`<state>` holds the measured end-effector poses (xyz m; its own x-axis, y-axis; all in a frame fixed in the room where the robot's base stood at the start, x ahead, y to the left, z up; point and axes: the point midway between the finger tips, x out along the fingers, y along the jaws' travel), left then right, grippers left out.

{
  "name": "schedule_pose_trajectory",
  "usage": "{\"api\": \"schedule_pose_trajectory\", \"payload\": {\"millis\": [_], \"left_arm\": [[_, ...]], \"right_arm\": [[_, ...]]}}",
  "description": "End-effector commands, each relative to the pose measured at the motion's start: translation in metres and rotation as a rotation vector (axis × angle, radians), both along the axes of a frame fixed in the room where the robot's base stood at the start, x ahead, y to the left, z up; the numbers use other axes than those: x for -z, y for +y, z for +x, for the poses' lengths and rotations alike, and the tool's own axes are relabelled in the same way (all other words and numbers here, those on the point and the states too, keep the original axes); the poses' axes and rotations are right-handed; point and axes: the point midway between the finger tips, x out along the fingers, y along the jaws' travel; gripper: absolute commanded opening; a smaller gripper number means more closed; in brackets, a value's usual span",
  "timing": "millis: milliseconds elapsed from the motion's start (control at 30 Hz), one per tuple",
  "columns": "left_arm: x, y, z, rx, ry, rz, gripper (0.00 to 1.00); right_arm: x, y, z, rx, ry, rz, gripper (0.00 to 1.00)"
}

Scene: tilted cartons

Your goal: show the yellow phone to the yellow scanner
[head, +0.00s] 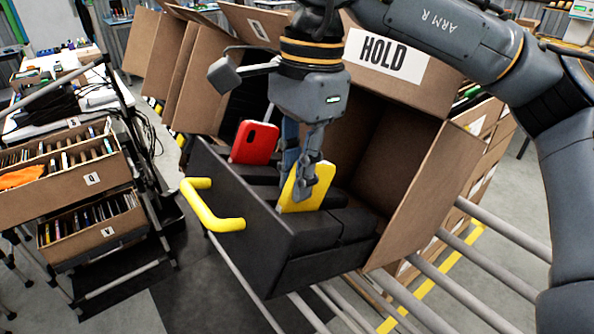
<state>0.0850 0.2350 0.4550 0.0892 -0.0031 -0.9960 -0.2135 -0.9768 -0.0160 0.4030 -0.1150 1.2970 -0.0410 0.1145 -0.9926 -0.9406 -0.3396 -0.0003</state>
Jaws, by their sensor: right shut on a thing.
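The yellow phone (312,204) stands tilted at the black padded slots of a dark bin with a yellow handle (237,224). My right gripper (303,178) reaches down from above and is shut on the yellow phone, one finger in front of it. The phone's lower edge is at the slots; I cannot tell whether it still sits in one. A red phone (254,143) stands in the same bin, left of the gripper. I cannot make out a yellow scanner in this view. My left gripper is not in view.
The bin juts from an open, tilted carton labelled HOLD (390,52), whose flap (428,205) stands close on the right. More tilted cartons (160,45) stand behind. Crates of thin items (92,180) are at the left. Metal rollers (480,262) run at lower right.

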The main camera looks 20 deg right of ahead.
Motion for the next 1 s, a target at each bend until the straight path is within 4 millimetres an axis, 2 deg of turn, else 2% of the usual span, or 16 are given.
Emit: {"api": "schedule_pose_trajectory", "payload": {"millis": [267,1000], "left_arm": [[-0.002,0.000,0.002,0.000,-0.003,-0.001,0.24],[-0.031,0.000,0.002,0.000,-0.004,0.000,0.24]], "right_arm": [[-0.002,-0.001,0.000,0.000,-0.001,0.000,0.00],[-0.042,-0.020,0.008,0.001,0.000,0.001,0.00]]}}
